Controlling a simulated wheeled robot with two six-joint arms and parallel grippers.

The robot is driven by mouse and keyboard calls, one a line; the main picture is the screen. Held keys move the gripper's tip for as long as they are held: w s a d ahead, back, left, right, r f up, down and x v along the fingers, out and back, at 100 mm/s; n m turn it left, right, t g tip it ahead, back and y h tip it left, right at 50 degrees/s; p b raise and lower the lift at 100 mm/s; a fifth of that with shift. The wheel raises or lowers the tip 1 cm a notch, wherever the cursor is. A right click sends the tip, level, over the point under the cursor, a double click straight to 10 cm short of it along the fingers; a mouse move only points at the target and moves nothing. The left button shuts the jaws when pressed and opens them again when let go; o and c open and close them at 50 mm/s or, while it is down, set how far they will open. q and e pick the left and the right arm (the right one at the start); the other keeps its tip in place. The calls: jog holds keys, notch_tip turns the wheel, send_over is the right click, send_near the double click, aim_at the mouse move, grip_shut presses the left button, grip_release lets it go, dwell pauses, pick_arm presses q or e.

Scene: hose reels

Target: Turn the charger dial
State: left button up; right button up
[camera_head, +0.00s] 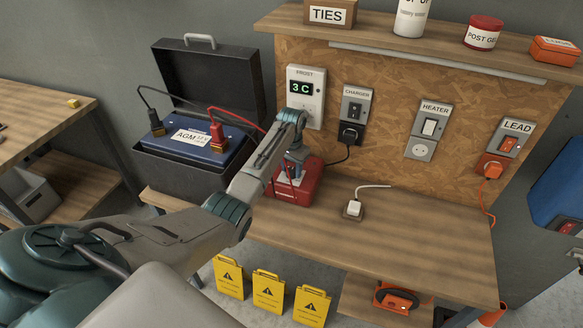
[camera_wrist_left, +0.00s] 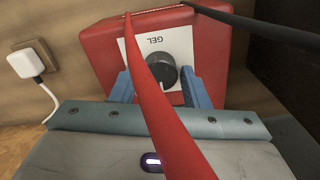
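The red charger (camera_head: 310,184) stands on the workbench below the frost display; my left arm partly hides it in the head view. In the left wrist view, the charger (camera_wrist_left: 101,45) has a white panel lettered GEL, upside down. Its dark grey dial (camera_wrist_left: 164,74) sits mid-panel, with a light mark. My left gripper (camera_head: 294,166) points down at the charger. In the left wrist view its blue fingers (camera_wrist_left: 158,82) stand either side of the dial, apart, with gaps to it. A red cable (camera_wrist_left: 150,88) crosses in front of the dial. My right gripper is out of view.
The open black case holds a blue AGM battery (camera_head: 192,148) with red and black clamps. Charger switch (camera_head: 353,108), heater switch (camera_head: 430,126) and lead socket (camera_head: 509,143) are on the back panel. The bench's right part is mostly clear.

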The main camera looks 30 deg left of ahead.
pick_arm(q)
jog(key=c, duration=0.6)
